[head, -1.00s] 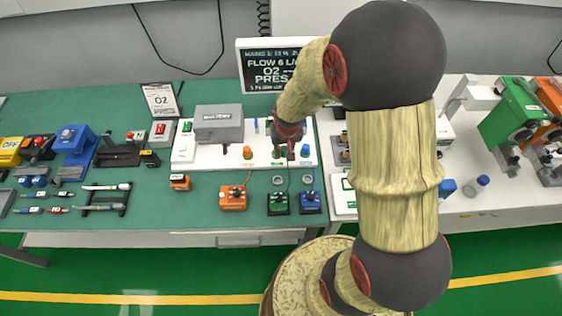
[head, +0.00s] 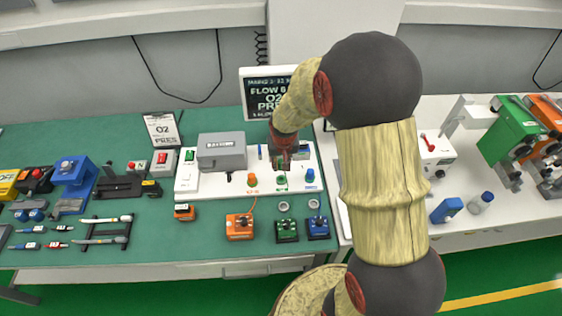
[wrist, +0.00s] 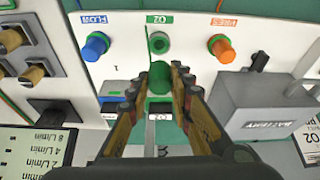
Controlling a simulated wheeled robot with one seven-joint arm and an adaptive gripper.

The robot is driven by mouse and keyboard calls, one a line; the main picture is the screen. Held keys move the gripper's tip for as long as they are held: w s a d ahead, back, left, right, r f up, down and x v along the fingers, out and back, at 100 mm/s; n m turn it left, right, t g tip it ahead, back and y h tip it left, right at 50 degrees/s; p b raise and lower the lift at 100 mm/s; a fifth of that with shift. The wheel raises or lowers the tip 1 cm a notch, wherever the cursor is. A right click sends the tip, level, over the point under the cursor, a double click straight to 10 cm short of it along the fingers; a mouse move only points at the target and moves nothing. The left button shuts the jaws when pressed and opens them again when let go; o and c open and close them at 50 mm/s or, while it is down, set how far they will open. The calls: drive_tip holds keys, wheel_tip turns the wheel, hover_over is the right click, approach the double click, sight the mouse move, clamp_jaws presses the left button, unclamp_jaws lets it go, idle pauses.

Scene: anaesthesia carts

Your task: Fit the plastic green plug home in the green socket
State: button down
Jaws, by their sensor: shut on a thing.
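The green plug (wrist: 160,78) is held between the fingertips of my gripper (wrist: 165,75), which is shut on it, in the wrist view. The green socket (wrist: 158,42) is a round green ring on the white panel, just above the plug in that view and apart from it in the picture. In the head view my gripper (head: 283,160) is over the panel, just behind the green socket (head: 281,180). The plug is hard to make out there. How high the plug is over the panel I cannot tell.
A blue connector (wrist: 96,45) and an orange connector (wrist: 222,47) flank the green socket on the white panel (head: 215,181). A grey battery box (head: 221,150) stands at the left, and a display screen (head: 262,92) behind. A green box (head: 286,230) sits in front.

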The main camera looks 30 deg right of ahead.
drive_tip(key=b, duration=0.3)
hover_over(281, 177)
drive_tip(key=shift+s+a+f, duration=0.1)
drive_tip(key=shift+s+f, duration=0.15)
drive_tip(key=shift+f, duration=1)
drive_tip(key=shift+s+a+f, duration=0.1)
drive_tip(key=shift+s+f, duration=0.1)
drive_tip(key=shift+f, duration=1.05)
drive_tip(key=shift+f+b, duration=1)
drive_tip(key=shift+f, duration=0.05)
drive_tip(key=c, duration=1.5)
unclamp_jaws()
drive_tip(key=shift+r, duration=0.15)
drive_tip(key=v, duration=1.1)
drive_tip(key=shift+r, duration=0.35)
drive_tip(key=shift+s+a, duration=0.1)
drive_tip(key=shift+s, duration=0.1)
